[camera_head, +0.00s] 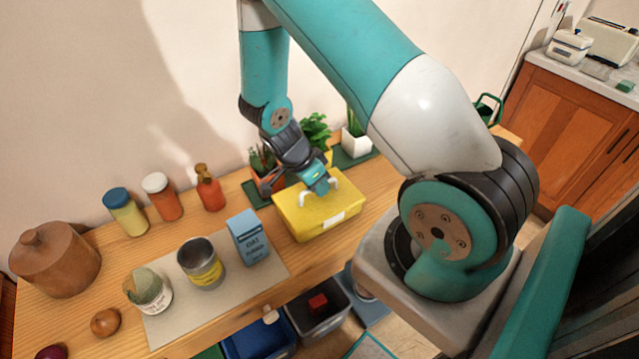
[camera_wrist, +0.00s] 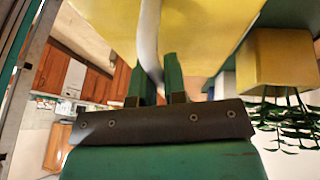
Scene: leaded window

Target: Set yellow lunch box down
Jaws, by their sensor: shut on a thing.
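The yellow lunch box (camera_head: 310,215) has a pale handle and a white label on its front. It is over the right part of the wooden table in the head view; whether it touches the tabletop I cannot tell. My gripper (camera_head: 322,194) is above its lid, shut on the pale handle. In the wrist view, the lunch box (camera_wrist: 195,22) fills the top, and the handle (camera_wrist: 149,40) runs between the fingers of my gripper (camera_wrist: 157,88).
On the table (camera_head: 95,320), a blue carton (camera_head: 248,238), an open can (camera_head: 201,264) and another can (camera_head: 148,289) stand on a pale mat (camera_head: 215,305) to the left. Potted plants (camera_head: 314,130) stand close behind the box. Bins (camera_head: 318,308) sit below the front edge.

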